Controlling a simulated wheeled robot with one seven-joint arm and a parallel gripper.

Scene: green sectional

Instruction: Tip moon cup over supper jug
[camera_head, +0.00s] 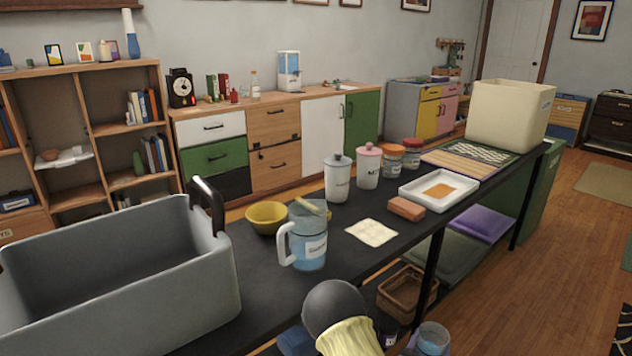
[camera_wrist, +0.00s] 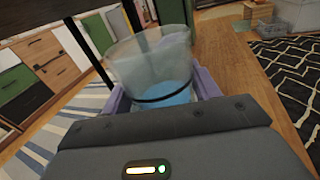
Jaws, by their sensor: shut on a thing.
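A clear cup (camera_wrist: 150,65) with blue contents and a dark band is held between the purple fingers of my gripper (camera_wrist: 160,98) in the wrist view. The cup (camera_head: 433,340) also shows at the bottom edge of the head view, partly cut off, low beside the near edge of the dark table and apart from the jug. It looks roughly upright. A clear jug (camera_head: 308,247) with a white handle, a label and blue contents stands upright on the table, to the cup's upper left. The label's words are too small to read surely.
A grey bin (camera_head: 120,285) stands left of the jug, with a yellow bowl (camera_head: 266,217) behind it. A cream cloth (camera_head: 372,232), a brick-like block (camera_head: 406,208), a white tray (camera_head: 465,190) and lidded jars (camera_head: 338,178) lie to the right and behind.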

